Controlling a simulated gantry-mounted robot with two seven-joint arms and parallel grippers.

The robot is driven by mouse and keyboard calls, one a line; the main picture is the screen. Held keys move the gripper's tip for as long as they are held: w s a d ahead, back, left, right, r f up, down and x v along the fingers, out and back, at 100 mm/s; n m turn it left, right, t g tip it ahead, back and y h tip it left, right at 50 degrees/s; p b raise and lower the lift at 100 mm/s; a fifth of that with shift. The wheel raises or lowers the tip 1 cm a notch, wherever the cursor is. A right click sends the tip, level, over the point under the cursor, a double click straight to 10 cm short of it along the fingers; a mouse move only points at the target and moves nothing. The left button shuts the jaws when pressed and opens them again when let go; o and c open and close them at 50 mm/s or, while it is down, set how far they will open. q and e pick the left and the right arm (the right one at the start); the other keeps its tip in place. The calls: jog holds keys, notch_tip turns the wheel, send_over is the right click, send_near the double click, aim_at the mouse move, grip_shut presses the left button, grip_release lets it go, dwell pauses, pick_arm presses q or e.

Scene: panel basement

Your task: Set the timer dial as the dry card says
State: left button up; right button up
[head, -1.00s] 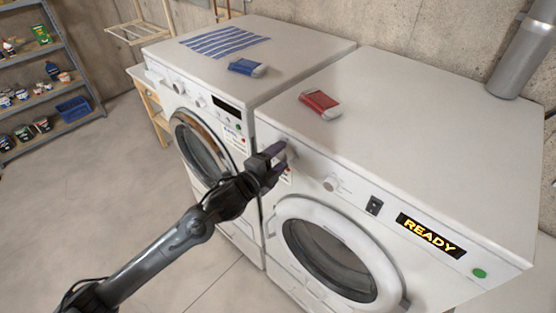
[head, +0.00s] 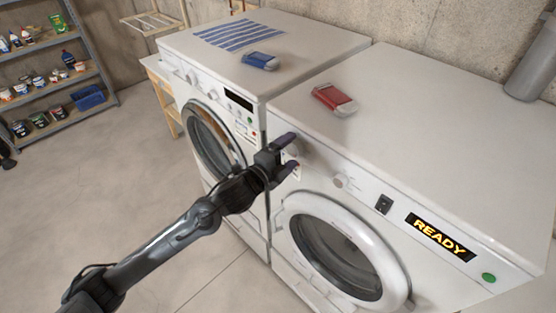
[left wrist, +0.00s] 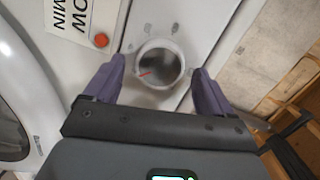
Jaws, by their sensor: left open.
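The dryer (head: 420,150) is the white machine on the right, with a lit READY display (head: 440,237). My left gripper (head: 291,152) is open at a round dial near the left end of its front panel. The left wrist view shows this grey dial (left wrist: 160,66) between the spread fingers, with a red pointer line towards the lower left. I see no clear finger contact. A white card (left wrist: 73,18) beside the dial shows "LOW" and "MIN", turned and cut off at the frame edge. My right gripper is not in view.
A second knob (head: 341,181), a black switch (head: 384,204) and a green button (head: 489,277) are farther right on the panel. A red packet (head: 335,98) lies on top.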

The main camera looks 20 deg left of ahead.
pick_arm(q)
jog(key=b+v, duration=0.1)
jog(key=v, duration=0.9)
jog(key=shift+s+b, duration=0.2)
jog(key=shift+b, duration=0.1)
jog(key=shift+a, duration=0.1)
jog(key=s+d+f+n+g, duration=0.25)
jog(key=s+f, duration=0.25)
jog(key=f, duration=0.6)
jog(key=s+f+n+g+y, duration=0.3)
jog(key=s+f+n+g, duration=0.3)
jog(key=s+f+n, duration=0.75)
jog(key=s+a+g+y, duration=0.1)
jog(key=s+a+g, duration=0.25)
jog(key=s, duration=0.45)
notch_tip(320, 180, up, 17)
jog(key=s+n+p, duration=0.1)
jog(key=p, duration=1.5)
jog(key=shift+d+f+g+p, duration=0.15)
jog(key=shift+d+g+p, duration=0.15)
jog(key=shift+d+p, duration=0.1)
